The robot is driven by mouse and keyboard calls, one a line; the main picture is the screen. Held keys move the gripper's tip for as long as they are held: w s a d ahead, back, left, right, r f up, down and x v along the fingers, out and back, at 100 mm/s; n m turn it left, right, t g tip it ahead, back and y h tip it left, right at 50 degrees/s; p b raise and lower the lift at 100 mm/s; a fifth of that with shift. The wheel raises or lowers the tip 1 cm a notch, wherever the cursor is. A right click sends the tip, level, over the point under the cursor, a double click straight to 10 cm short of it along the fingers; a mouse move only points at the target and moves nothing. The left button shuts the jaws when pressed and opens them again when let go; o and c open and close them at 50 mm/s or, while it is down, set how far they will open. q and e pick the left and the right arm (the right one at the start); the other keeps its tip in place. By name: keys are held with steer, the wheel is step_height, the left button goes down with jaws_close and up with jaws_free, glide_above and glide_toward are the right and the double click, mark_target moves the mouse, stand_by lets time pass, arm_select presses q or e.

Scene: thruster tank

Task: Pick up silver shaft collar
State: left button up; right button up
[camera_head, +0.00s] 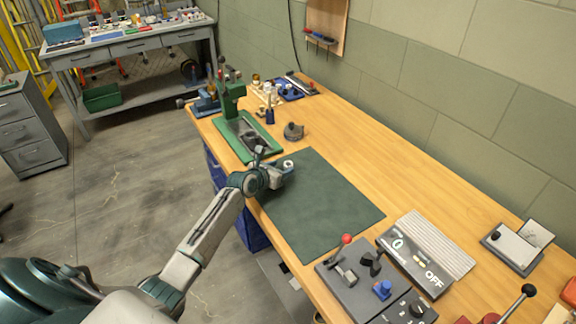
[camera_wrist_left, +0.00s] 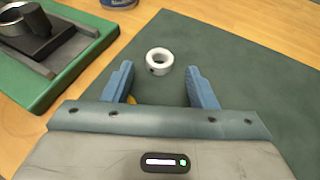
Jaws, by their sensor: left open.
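The silver shaft collar (camera_wrist_left: 159,61) lies on the dark green mat (camera_wrist_left: 240,80) in the left wrist view. It is a small pale ring with a dark screw hole in its side. My left gripper (camera_wrist_left: 161,82) is open, and its two blue fingers point toward the collar. The collar sits just beyond the fingertips, roughly centred between them, and looks untouched. In the head view the collar (camera_head: 288,163) shows at the mat's left corner, beside my left gripper (camera_head: 284,172). My right gripper is not in view.
A green press (camera_head: 231,100) on a green base stands left of the mat. A round grey part (camera_head: 293,131) lies behind the mat. A control panel with a red-knobbed lever (camera_head: 346,239) stands at the front right. The mat's middle is clear.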

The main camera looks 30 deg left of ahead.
mark_target(290, 163)
arm_select(q)
steer(key=x, duration=0.3)
steer(key=shift+w, duration=0.2)
steer(key=c, duration=1.1)
steer(key=shift+o, duration=0.2)
